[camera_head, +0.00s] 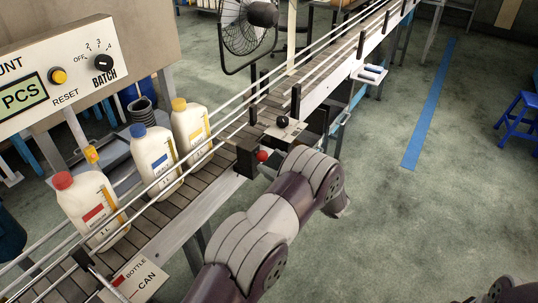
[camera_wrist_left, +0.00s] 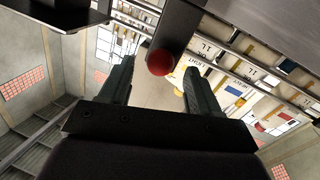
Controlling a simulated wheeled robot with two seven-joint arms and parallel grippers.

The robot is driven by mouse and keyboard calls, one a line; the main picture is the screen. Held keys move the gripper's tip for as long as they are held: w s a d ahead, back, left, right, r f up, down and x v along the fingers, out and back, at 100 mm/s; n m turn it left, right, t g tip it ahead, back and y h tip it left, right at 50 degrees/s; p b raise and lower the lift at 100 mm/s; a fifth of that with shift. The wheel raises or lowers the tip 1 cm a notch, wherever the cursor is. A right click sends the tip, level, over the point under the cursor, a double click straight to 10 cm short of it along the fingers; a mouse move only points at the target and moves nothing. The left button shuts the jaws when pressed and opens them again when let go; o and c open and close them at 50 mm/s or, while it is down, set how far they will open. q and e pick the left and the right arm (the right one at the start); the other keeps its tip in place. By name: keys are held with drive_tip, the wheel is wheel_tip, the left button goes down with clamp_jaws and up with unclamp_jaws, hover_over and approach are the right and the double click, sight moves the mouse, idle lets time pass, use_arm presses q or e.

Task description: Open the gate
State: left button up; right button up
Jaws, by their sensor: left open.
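A red ball knob (camera_head: 262,156) sits beside a dark block (camera_head: 245,157) at the near edge of the conveyor, which I take to be the gate's handle. My left gripper (camera_head: 268,167) is right at the knob, partly hidden by its own wrist. In the left wrist view the open gripper (camera_wrist_left: 160,70) has the red knob (camera_wrist_left: 160,62) between its fingertips, with a gap visible to each finger.
Three white bottles stand on the conveyor (camera_head: 160,215), with red (camera_head: 62,180), blue (camera_head: 138,130) and yellow (camera_head: 179,104) caps. Rails run along the belt. A counter panel (camera_head: 60,80) stands at left, a fan (camera_head: 247,25) behind.

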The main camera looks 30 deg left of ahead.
sight(266, 156)
use_arm(q)
drive_tip(key=shift+x, duration=1.5)
drive_tip(key=shift+c, duration=0.8)
clamp_jaws()
drive_tip(key=w+b+v, duration=0.2)
drive_tip(key=v, duration=1.1)
drive_tip(key=shift+w+d, duration=0.25)
drive_tip(key=shift+d, duration=0.1)
drive_tip(key=shift+r, duration=0.15)
drive_tip(key=shift+o, duration=0.8)
unclamp_jaws()
